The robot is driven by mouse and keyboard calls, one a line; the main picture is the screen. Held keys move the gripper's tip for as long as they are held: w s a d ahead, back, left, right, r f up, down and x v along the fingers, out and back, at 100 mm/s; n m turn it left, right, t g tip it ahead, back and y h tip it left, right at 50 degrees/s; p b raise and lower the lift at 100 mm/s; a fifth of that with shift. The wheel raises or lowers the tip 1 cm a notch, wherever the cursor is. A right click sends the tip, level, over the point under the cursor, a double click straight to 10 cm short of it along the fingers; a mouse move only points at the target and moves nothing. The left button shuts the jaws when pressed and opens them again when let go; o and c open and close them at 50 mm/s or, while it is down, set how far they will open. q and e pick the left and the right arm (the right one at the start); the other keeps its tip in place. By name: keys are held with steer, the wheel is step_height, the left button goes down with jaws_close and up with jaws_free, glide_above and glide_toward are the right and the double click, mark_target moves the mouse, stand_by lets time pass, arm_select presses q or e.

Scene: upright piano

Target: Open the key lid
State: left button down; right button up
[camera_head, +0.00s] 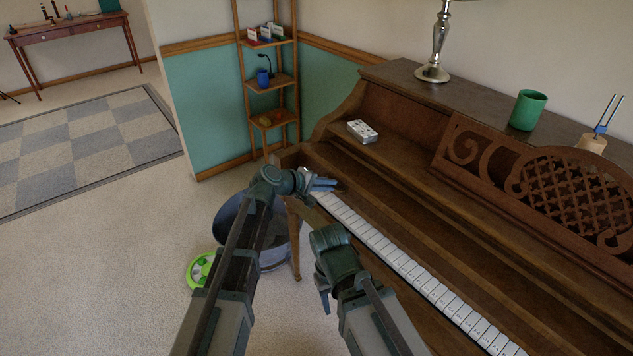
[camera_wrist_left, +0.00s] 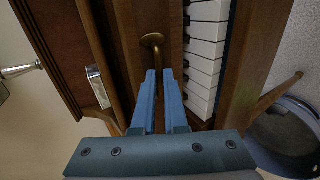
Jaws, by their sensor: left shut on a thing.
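The piano's wooden key lid (camera_head: 410,205) lies as a long brown panel behind a strip of white keys (camera_head: 420,275); only the front part of the keys shows. My left gripper (camera_head: 325,185) is at the far left end of the keyboard. In the left wrist view, its blue fingers (camera_wrist_left: 162,78) are shut on the stem of a brass knob (camera_wrist_left: 152,39) beside the white keys (camera_wrist_left: 207,50). The knob is hidden in the head view. My right gripper (camera_head: 323,290) hangs in front of the keys, apart from the lid; its jaw gap is not clear.
A lamp (camera_head: 433,72), a green cup (camera_head: 527,110) and a wooden holder (camera_head: 591,143) stand on top. A grey tub (camera_head: 272,258) and a green round object (camera_head: 198,270) are on the floor beside my left arm.

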mark_target(357, 170)
arm_select(q)
steer(key=w+d+r+p, duration=0.1)
steer(key=w+d+g+y+p, duration=0.1)
steer(key=d+p, duration=0.1)
steer(key=w+d+r+y+p, duration=0.1)
steer(key=d+p, duration=0.1)
steer(key=shift+w+r+g, duration=0.3)
steer(key=shift+w+r, duration=0.05)
steer(key=shift+w, duration=0.05)
steer(key=w+d, duration=0.1)
steer(key=d+p, duration=0.1)
steer(key=shift+w+d+f+y, duration=0.15)
steer(key=shift+w+d+y, duration=0.15)
steer(key=shift+w, duration=0.1)
steer(key=shift+w+d, duration=0.5)
steer(key=shift+d, duration=0.2)
steer(key=c, duration=1)
jaws_free()
steer(key=shift+o, duration=0.2)
steer(key=p+v, duration=1)
steer(key=v, duration=0.4)
steer(key=shift+w, duration=0.2)
